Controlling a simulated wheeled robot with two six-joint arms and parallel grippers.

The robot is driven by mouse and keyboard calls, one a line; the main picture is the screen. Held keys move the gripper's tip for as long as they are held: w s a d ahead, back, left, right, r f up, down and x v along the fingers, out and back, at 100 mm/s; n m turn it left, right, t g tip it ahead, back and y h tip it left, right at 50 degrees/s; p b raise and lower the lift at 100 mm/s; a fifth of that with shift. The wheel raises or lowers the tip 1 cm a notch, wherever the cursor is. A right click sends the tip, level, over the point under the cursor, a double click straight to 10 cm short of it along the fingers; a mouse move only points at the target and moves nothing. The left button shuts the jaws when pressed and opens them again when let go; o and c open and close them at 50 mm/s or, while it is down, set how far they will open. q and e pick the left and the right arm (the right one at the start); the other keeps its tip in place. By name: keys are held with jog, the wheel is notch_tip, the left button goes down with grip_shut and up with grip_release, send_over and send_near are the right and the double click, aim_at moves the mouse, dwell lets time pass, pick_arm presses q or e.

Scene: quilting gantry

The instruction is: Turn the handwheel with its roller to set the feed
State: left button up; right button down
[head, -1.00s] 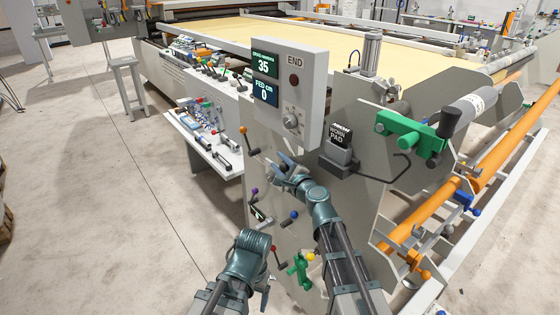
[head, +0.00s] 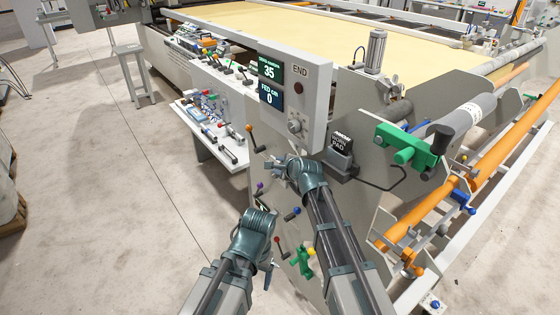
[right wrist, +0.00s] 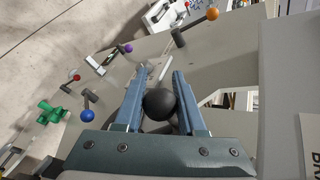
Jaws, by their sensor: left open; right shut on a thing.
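My right gripper (head: 277,166) is at the machine's grey side plate, below the control box. In the right wrist view its two blue fingers (right wrist: 161,80) are shut on a black ball knob (right wrist: 159,105), which sits deep between them. My wrist hides most of what the knob is fixed to, and I make out no full wheel rim. The feed display (head: 269,95) reads 0, with 35 above it. A grey roller (head: 473,112) lies at the right, by a green bracket (head: 403,140) and black handle. My left gripper (head: 268,280) is open, low, left of the plate.
Small levers stick out of the plate near my right gripper: an orange-balled one (head: 250,128), a purple one (head: 260,186) and a blue one (head: 294,212). The control box (head: 300,110) stands just above.

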jog(key=shift+a+f, duration=0.1)
jog(key=shift+f, duration=0.1)
dwell(0.4)
jog(key=c, duration=0.5)
grip_release()
jog(key=shift+w, duration=0.1)
jog(key=shift+r, duration=0.1)
jog(key=p+v, duration=0.8)
jog(key=v, duration=0.5)
jog(key=shift+s+r, duration=0.25)
jog(key=shift+r, duration=0.15)
